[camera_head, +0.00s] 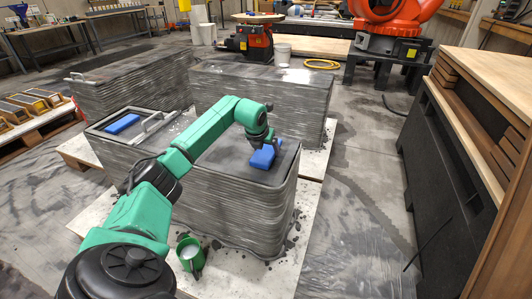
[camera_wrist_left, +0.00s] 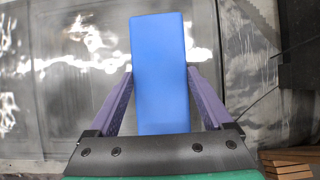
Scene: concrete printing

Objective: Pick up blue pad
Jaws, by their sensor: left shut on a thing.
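A blue pad (camera_head: 262,158) is in my left gripper (camera_head: 269,147), over the right end of the front printed concrete block (camera_head: 235,200). In the left wrist view the same blue pad (camera_wrist_left: 160,75) stands upright in the picture between the two purple fingers of the left gripper (camera_wrist_left: 160,90), which press on its sides. I cannot tell whether the pad touches the block's top. A second blue pad (camera_head: 122,123) lies at the left end of the block, beside a grey metal frame (camera_head: 150,130). My right gripper is not in view.
A green cup (camera_head: 190,254) stands on the pale board in front of the block. Two more printed blocks (camera_head: 130,80) (camera_head: 265,95) stand behind. A dark cabinet (camera_head: 440,150) with wooden boards is at the right. The floor between block and cabinet is clear.

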